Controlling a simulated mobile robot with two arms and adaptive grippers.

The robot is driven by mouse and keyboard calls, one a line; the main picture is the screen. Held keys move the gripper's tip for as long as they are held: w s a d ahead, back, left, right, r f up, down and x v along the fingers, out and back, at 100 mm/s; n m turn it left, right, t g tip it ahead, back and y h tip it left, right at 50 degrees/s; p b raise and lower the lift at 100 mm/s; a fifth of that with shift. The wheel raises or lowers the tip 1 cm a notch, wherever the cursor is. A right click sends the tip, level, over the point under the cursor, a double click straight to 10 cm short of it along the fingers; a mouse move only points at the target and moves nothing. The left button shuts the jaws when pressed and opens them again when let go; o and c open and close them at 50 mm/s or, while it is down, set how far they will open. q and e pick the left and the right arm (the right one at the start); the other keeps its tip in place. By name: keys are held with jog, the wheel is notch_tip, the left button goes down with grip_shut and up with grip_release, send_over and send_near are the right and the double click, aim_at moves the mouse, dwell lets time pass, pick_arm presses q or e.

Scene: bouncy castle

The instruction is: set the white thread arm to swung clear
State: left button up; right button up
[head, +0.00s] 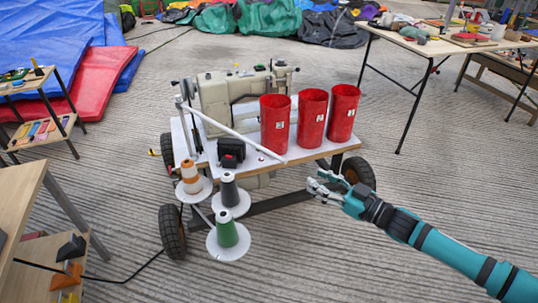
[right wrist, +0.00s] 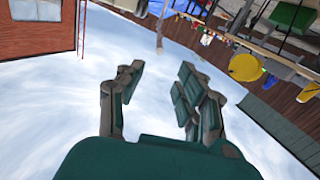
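The white thread arm (head: 231,132) is a long thin bar on the wheeled sewing cart (head: 318,153). My right gripper (head: 317,186) is to the right of the bar's end, off the cart's front edge, and does not touch the bar. In the right wrist view its fingers (right wrist: 160,78) are apart with nothing between them. My left gripper is not in view.
Three red cups (head: 312,118) stand on the cart's right half. A small black block (head: 231,152) sits by the bar. Thread cones (head: 227,232) on white discs stand at the front left. A wooden table (head: 25,205) is at the left edge.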

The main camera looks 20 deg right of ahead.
aim_at(271, 152)
jog(key=b+x, duration=0.2)
jog(key=x, duration=1.4)
jog(key=shift+w+a, duration=0.15)
jog(key=shift+w, duration=0.2)
jog(key=shift+c, duration=0.2)
grip_shut()
